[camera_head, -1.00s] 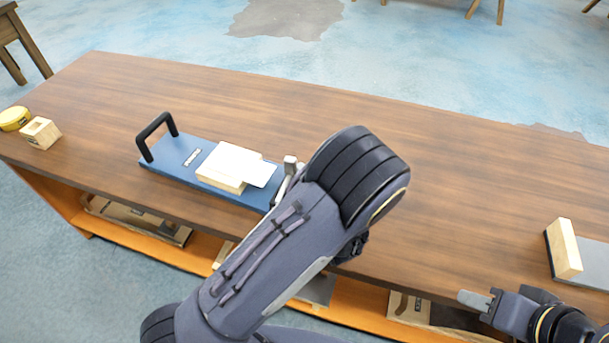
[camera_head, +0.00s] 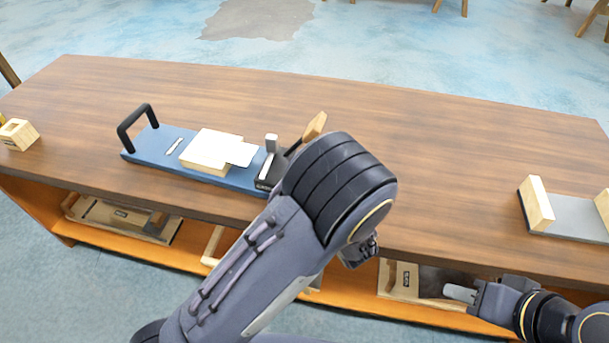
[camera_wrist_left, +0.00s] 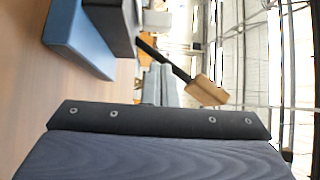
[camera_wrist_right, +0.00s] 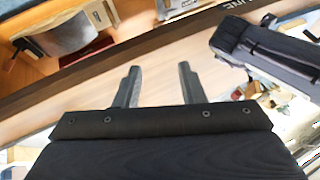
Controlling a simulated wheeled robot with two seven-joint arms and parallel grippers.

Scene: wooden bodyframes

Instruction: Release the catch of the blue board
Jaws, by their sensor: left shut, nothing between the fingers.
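The blue board (camera_head: 150,147) lies on the table at left centre, with a black handle at its left end. A wooden block with a white plate (camera_head: 212,148) sits on it. At its right end is the catch (camera_head: 270,165), whose lever with a wooden grip (camera_head: 315,125) tilts up to the right. My left arm hides part of that end. In the left wrist view, the shut, empty left gripper (camera_wrist_left: 160,84) is beside the wooden grip (camera_wrist_left: 207,91); touching or apart, I cannot tell. My right gripper (camera_wrist_right: 157,82) is open and empty at the table's front right (camera_head: 460,293).
A grey board with wooden ends (camera_head: 575,216) lies at the table's right. A small wooden block (camera_head: 18,134) stands at the far left. Wooden items lie on the shelf (camera_head: 125,218) below. The table (camera_head: 430,140) is clear behind and right of the catch.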

